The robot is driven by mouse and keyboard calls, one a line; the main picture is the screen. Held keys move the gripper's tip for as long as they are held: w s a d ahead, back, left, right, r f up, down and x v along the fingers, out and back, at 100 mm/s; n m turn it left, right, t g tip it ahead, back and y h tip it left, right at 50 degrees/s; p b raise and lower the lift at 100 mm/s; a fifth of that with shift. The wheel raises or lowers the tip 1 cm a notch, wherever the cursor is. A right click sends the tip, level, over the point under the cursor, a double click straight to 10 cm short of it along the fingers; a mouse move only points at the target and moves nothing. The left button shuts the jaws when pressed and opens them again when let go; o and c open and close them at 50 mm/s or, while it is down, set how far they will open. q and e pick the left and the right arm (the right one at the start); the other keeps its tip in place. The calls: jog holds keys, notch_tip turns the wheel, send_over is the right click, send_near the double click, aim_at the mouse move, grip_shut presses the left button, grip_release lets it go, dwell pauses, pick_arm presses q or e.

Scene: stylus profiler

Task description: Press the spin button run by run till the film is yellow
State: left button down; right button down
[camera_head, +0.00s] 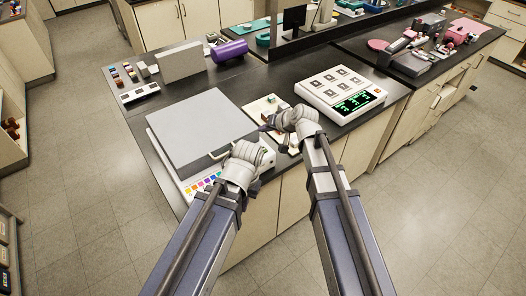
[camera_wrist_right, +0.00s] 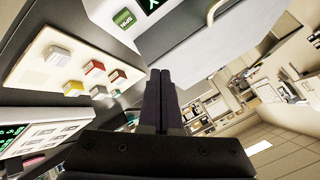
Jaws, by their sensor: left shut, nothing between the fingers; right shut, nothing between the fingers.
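The green SPIN button (camera_wrist_right: 124,18) shows near the top of the right wrist view, on the front of a machine with a closed grey lid (camera_head: 200,127). Beside it is a cut-off dark display with green characters (camera_wrist_right: 150,5). In the head view the button is hidden behind my left gripper (camera_head: 250,172), which is shut and empty at the machine's front right corner. My right gripper (camera_wrist_right: 160,72) is shut and empty; in the head view it is over the small white tray (camera_head: 257,109), right of the machine. I cannot see the film.
A strip of colour swatches (camera_head: 203,184) runs along the machine's front. The tray holds several small blocks, one yellow (camera_wrist_right: 73,88). A white instrument with green readouts (camera_head: 338,86) stands to the right. A purple cylinder (camera_head: 229,51) and an upright grey panel (camera_head: 180,62) stand behind.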

aim_at(265, 152)
notch_tip(265, 152, down, 8)
jog(key=b, duration=0.7)
dwell(1.7)
jog(key=shift+f+b, duration=0.3)
jog(key=shift+b, duration=0.2)
jog(key=shift+f+b, duration=0.35)
jog(key=shift+f, duration=0.05)
dwell(0.3)
jog(key=shift+r, duration=0.15)
jog(key=shift+r+p, duration=0.7)
jog(key=shift+p, duration=0.1)
notch_tip(265, 152, up, 5)
jog(key=p, duration=0.5)
